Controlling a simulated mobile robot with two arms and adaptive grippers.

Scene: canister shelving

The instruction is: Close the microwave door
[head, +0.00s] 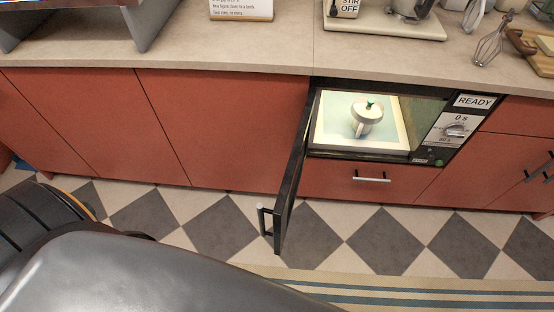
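The microwave (439,162) is built in below the counter, its lit cavity facing me. Its dark door (294,172) stands wide open, hinged on the left side and sticking out toward me over the floor. The door handle (264,221) is at the door's outer end. A silver lidded pot (366,117) with a green knob sits inside the cavity. The panel reads READY and 0 s. Neither of my grippers shows in the head view; a dark grey part of mine fills the lower left.
The counter (240,54) runs above red cabinets (220,120). A drawer handle (372,177) lies below the microwave. A whisk (490,46) and a wooden board (530,48) are on the counter at right. The checkered floor (385,240) right of the door is clear, with a striped rug (430,295) nearer.

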